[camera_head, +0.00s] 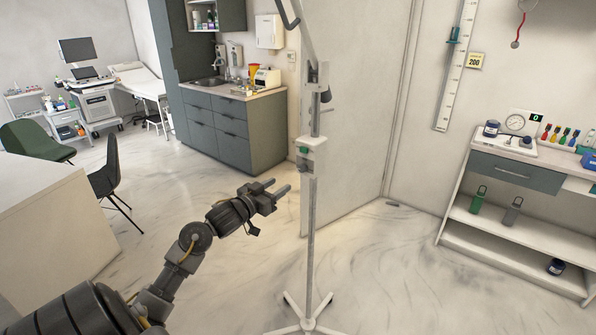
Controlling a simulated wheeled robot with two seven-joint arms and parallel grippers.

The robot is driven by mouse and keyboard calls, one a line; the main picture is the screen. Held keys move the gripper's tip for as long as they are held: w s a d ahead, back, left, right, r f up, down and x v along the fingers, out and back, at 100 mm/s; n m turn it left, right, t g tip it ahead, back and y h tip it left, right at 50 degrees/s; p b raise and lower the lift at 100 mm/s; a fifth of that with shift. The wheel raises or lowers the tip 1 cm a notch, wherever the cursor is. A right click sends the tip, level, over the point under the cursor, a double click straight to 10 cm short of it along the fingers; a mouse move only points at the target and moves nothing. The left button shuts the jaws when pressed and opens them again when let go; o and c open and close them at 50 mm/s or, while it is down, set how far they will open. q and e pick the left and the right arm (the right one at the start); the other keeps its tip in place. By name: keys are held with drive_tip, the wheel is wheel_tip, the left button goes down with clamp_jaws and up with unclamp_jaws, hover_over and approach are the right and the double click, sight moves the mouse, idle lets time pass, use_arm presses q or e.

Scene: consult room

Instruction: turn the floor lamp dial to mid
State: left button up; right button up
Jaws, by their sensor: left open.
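The floor lamp is a pale pole (311,230) on a spread-legged base, standing upright in the middle of the head view. A white control box (314,158) is fixed on the pole about halfway up. A small dark greenish part, which looks like the dial (303,150), shows on the left face of the box; its setting is too small to read. My left gripper (281,188) is open and empty, left of the pole and a little lower in the picture than the box. It appears apart from the lamp. My right gripper is not in view.
A pale counter (50,215) stands at the left, with a dark chair (106,178) beside it. Grey cabinets (222,128) with a sink are behind. A shelf unit (515,225) stands at the right. The floor right of the lamp is clear.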

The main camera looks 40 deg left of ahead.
sight(301, 169)
use_arm(q)
drive_tip(key=w+p, duration=0.1)
drive_tip(key=w, duration=0.2)
drive_tip(key=w+p, duration=0.1)
drive_tip(key=w, duration=0.3)
drive_tip(key=w+p, duration=0.1)
drive_tip(key=w, duration=0.2)
drive_tip(key=shift+w+r, duration=0.4)
drive_tip(key=c, duration=1)
